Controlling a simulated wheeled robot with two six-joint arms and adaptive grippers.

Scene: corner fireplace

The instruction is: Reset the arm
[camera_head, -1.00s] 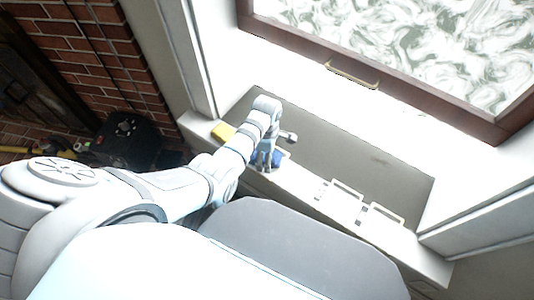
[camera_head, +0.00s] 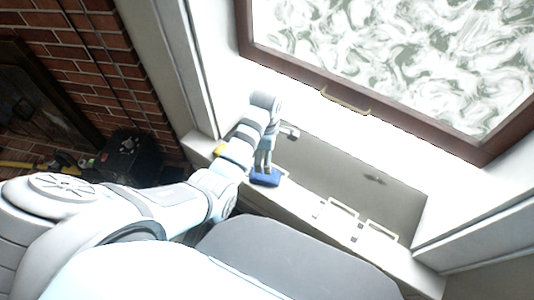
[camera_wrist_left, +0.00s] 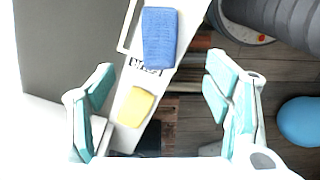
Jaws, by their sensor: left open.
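My left arm reaches in from the left in the head view, over a white ledge (camera_head: 300,203) below the window. My left gripper (camera_head: 266,166) points down above a blue block (camera_head: 265,178) on that ledge. The wrist view shows the left gripper (camera_wrist_left: 158,66) with its teal fingers wide apart and nothing held between them. The blue block (camera_wrist_left: 159,38) and a yellow block (camera_wrist_left: 135,106) lie on the white ledge below. The yellow block (camera_head: 219,150) is partly hidden by my arm in the head view. My right gripper is out of view.
White handles (camera_head: 340,208) sit along the ledge to the right. A framed window (camera_head: 400,60) with a brass handle is behind. A black object (camera_head: 130,158) stands by the brick wall (camera_head: 90,60) at left. A blue round object (camera_wrist_left: 300,121) shows in the wrist view.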

